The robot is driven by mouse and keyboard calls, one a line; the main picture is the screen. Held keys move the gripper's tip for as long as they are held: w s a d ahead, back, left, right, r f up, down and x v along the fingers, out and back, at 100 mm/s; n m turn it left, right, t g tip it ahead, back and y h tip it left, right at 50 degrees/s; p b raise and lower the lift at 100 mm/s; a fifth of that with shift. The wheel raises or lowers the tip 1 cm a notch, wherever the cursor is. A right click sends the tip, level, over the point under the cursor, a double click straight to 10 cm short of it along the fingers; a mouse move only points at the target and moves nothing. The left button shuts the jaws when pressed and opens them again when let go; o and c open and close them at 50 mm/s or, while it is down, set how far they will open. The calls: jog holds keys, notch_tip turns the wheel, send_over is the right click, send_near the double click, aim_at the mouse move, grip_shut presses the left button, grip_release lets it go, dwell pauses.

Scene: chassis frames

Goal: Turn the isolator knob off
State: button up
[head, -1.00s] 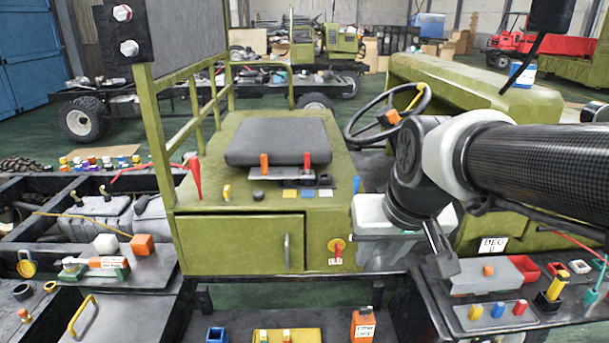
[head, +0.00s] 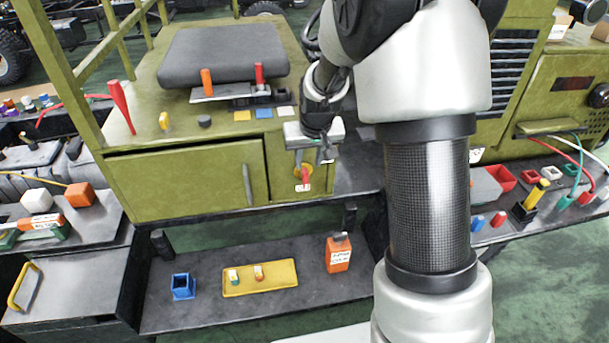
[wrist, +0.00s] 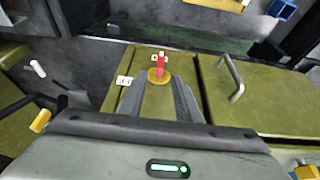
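The isolator knob (head: 305,176) is a red handle on a round yellow plate (head: 297,168), on the front of the olive cabinet. A small white label is just below it in the head view. My gripper (head: 311,161) is open and empty, right in front of and slightly above the knob. In the wrist view, the red knob (wrist: 160,63) stands upright in the picture, lined up between my two grey fingertips (wrist: 159,82) and just beyond them. The fingers are apart with a gap on both sides. I cannot tell whether they touch the plate.
A cabinet door (head: 188,180) with a vertical handle (head: 248,185) is left of the knob. A black seat (head: 224,52) and red and orange levers are above. The shelf below holds a yellow tray (head: 240,287), a blue box (head: 183,286) and an orange bottle (head: 338,256).

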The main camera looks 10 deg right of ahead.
aim_at(306, 173)
jog(key=x, duration=1)
jog(key=shift+w+f, duration=0.25)
jog(key=shift+f, duration=0.05)
grip_shut()
